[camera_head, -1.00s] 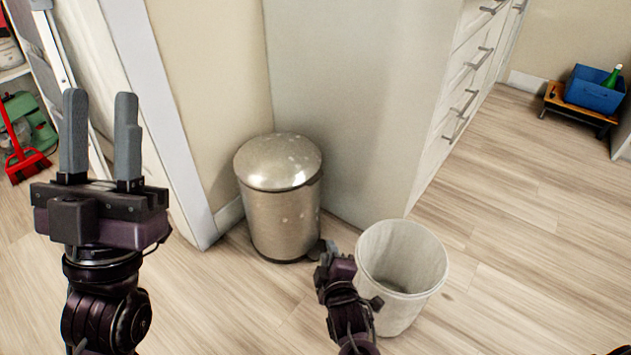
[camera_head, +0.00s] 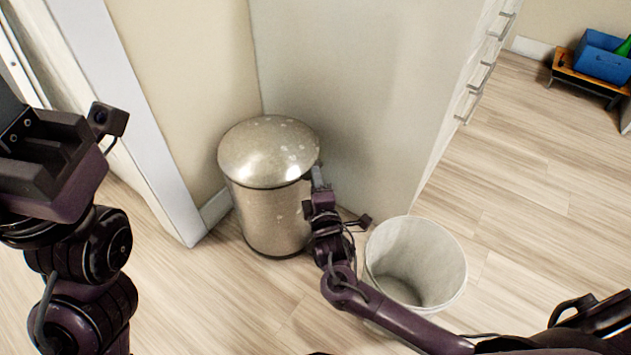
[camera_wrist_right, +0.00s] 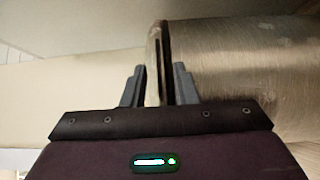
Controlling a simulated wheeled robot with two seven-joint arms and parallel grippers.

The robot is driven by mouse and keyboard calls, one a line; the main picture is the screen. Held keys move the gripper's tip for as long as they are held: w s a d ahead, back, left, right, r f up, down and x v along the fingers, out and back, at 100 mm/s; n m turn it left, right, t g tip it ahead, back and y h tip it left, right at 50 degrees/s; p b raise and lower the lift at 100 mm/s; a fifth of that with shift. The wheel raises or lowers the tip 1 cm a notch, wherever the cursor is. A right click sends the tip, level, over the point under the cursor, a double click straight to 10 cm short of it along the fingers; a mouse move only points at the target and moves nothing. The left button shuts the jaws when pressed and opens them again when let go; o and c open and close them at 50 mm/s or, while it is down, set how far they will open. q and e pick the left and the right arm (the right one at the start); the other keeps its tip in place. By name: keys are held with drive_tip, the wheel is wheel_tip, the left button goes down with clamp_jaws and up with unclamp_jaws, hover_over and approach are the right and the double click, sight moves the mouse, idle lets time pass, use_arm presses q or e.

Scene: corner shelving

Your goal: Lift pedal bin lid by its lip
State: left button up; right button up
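The pedal bin (camera_head: 270,215) is a brushed metal cylinder with a domed lid (camera_head: 268,145), which looks closed. It stands on the floor against the corner wall. My right gripper (camera_head: 317,175) is at the right side of the bin, at the height of the lid's rim. In the right wrist view the lid's lip (camera_wrist_right: 154,50) stands between the two spread fingers of my right gripper (camera_wrist_right: 158,82), with the bin body (camera_wrist_right: 245,60) to the right. Small gaps show beside the lip. My left gripper (camera_head: 40,150) is at the left edge, its fingers mostly out of frame.
An open whitish bin (camera_head: 415,255) stands on the floor right of the pedal bin, close by my right arm. A cabinet with drawers (camera_head: 480,85) is behind. A blue box (camera_head: 603,58) sits on a low stool at the far right.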

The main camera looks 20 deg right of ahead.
drive_tip(key=shift+w+d, duration=0.1)
drive_tip(key=shift+w, duration=0.4)
drive_tip(key=shift+c, duration=0.5)
clamp_jaws()
idle(0.6)
